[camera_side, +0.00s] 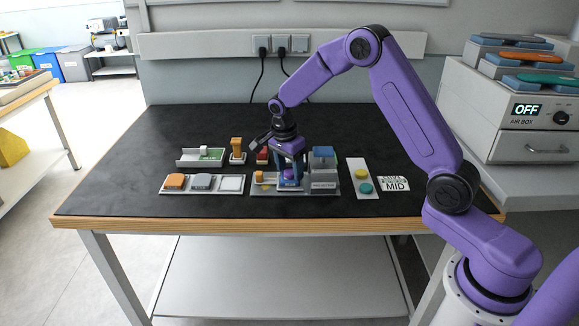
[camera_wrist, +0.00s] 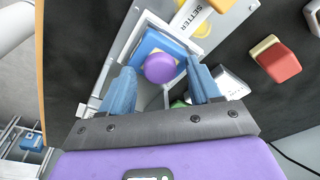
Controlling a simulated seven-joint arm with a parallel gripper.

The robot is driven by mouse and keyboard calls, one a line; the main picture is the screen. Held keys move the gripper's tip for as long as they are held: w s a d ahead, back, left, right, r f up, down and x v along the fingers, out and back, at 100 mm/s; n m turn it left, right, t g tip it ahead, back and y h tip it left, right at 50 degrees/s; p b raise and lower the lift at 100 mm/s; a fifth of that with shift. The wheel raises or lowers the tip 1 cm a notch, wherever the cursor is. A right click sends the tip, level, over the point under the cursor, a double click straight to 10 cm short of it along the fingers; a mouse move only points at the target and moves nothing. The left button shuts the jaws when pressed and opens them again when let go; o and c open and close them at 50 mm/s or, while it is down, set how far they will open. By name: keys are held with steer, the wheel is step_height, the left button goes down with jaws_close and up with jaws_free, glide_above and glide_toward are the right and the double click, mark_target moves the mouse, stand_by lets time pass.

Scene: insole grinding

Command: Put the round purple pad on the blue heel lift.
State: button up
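The round purple pad (camera_wrist: 160,68) lies on top of the square blue heel lift (camera_wrist: 148,45) in the wrist view, roughly over its middle. In the side view the purple pad (camera_side: 288,174) shows small between my fingers. My gripper (camera_side: 290,180) points down over the grey setter tray (camera_side: 264,191). Its two blue fingers stand on either side of the pad in the wrist view, with a visible gap to the pad on each side. The gripper is open. Whether the pad lies fully flat I cannot tell.
A white strip with yellow (camera_side: 361,174) and teal (camera_side: 365,188) pads and a MID card (camera_side: 394,184) lie to the right. A tray with orange (camera_side: 174,181), grey and white blocks is left. An orange-handled stamp (camera_side: 237,148) stands behind. The black mat's front is clear.

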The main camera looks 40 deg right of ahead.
step_height(320, 180, up, 12)
steer(key=a, duration=0.2)
stand_by(0.5)
steer(key=s+a+r+n+y, duration=0.1)
steer(key=s+a+n, duration=0.4)
steer(key=s+n, duration=0.25)
steer(key=s+a+r+n, duration=0.1)
steer(key=s+a+n, duration=0.4)
steer(key=s+n, duration=0.25)
steer(key=s+d+f+n, duration=0.1)
steer(key=s+n, duration=0.6)
steer(key=s, duration=0.4)
steer(key=s+d+f+n+y, duration=0.1)
steer(key=s+d+f+n, duration=0.1)
steer(key=s+n, duration=0.6)
steer(key=s, duration=0.4)
steer(key=shift+d+f+n, duration=0.2)
steer(key=shift+f+n, duration=0.05)
steer(key=shift+n, duration=0.05)
